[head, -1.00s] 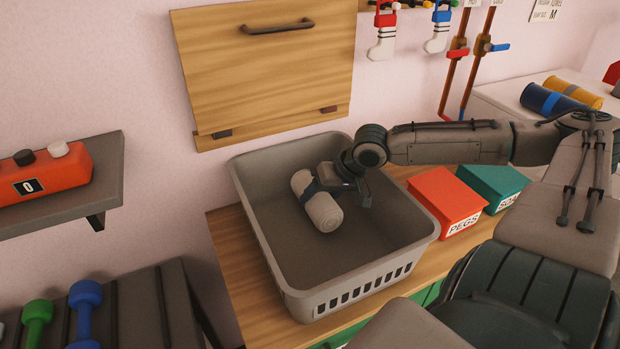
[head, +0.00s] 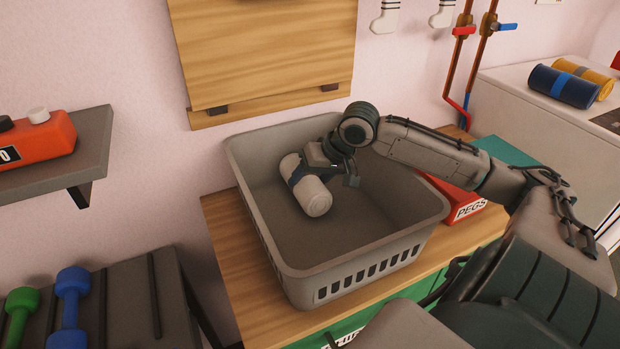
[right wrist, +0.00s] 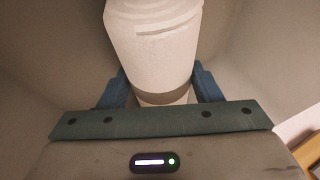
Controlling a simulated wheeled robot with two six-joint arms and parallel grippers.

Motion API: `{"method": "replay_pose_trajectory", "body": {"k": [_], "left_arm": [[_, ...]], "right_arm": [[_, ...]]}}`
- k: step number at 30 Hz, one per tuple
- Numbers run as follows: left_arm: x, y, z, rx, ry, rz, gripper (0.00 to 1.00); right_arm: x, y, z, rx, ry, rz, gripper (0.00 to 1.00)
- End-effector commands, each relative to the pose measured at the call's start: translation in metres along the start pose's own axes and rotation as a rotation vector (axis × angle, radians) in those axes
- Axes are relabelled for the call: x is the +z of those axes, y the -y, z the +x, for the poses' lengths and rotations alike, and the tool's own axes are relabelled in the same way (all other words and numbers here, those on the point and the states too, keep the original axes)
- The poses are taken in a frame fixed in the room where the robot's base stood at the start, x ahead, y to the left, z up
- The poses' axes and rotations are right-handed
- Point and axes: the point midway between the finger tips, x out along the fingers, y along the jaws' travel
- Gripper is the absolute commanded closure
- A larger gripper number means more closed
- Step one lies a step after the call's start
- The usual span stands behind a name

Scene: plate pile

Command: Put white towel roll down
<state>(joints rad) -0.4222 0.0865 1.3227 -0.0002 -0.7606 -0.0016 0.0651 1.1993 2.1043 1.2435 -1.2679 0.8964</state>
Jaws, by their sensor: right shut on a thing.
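The white towel roll (head: 315,197) is inside the grey basket (head: 400,236), tilted, with a dark band around its middle. My right gripper (head: 297,175) is shut on the roll near the band. In the right wrist view the roll (right wrist: 155,45) sits between the two blue fingers (right wrist: 160,90). I cannot tell whether the roll touches the basket floor. No other item shows in the basket. My left gripper is not in view.
The basket stands on a wooden counter (head: 235,235) against the wall. A red box marked PEGS (head: 462,203) is right of it, beside a teal box (head: 495,158). A wooden wall panel (head: 262,50) is behind. A shelf (head: 90,150) juts out at left.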

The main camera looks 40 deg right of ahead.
Motion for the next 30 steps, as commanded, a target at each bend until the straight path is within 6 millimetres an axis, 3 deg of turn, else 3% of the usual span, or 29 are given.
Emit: {"method": "replay_pose_trajectory", "body": {"k": [10,11,13,14,30], "left_arm": [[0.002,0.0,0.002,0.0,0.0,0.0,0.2],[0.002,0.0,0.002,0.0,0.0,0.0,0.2],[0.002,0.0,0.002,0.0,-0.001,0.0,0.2],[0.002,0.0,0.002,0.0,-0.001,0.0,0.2],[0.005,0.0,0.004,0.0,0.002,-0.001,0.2]], "right_arm": [[0.001,-0.001,0.003,0.0,0.0,0.001,0.69],[0.001,-0.001,0.003,0.0,0.0,0.0,0.36],[0.001,-0.001,0.003,0.0,0.0,0.0,0.22],[0.001,-0.001,0.003,0.0,0.0,0.0,0.2],[-0.001,-0.004,-0.008,0.007,-0.004,-0.001,0.2]]}}
